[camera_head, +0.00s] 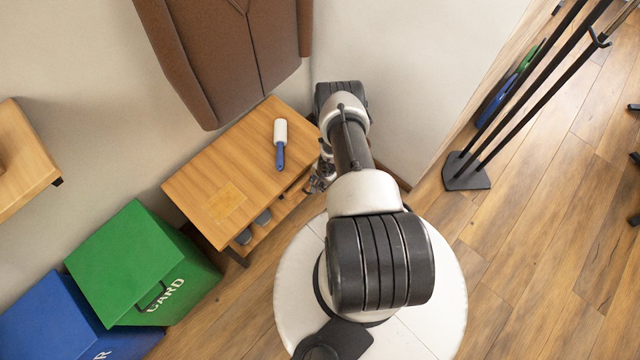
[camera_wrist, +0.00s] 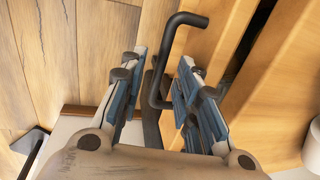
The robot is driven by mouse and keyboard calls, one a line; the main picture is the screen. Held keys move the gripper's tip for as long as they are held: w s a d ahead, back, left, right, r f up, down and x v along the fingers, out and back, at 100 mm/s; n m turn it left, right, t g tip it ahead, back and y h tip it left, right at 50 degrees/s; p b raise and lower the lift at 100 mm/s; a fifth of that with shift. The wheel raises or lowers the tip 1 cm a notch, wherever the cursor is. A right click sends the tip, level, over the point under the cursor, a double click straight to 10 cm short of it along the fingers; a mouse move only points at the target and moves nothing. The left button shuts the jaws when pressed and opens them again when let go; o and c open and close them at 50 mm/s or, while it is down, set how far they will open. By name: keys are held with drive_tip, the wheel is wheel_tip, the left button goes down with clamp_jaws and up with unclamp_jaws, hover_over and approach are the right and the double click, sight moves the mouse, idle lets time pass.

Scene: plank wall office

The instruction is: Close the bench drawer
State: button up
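The wooden bench (camera_head: 200,180) stands against the wall, and my gripper (camera_head: 322,178) is at its right front edge, partly hidden by my arm. In the wrist view the drawer front (camera_wrist: 216,45) stands out from the bench body (camera_wrist: 285,75), with a dark gap between them, so the drawer is partly open. A black bar handle (camera_wrist: 158,75) sticks out from the drawer front. My gripper (camera_wrist: 162,62) is open, with one blue-padded finger on each side of the handle. I cannot tell whether either finger touches it.
A lint roller (camera_head: 280,146) lies on the bench top, and grey shoes (camera_head: 245,236) show below. A brown coat (camera_head: 225,50) hangs above. Green (camera_head: 130,255) and blue (camera_head: 50,320) boxes stand at lower left. A black stand (camera_head: 467,172) is at right, with open floor near it.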

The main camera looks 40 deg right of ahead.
drive_tip(key=shift+f, duration=0.1)
clamp_jaws()
idle(0.4)
idle(0.4)
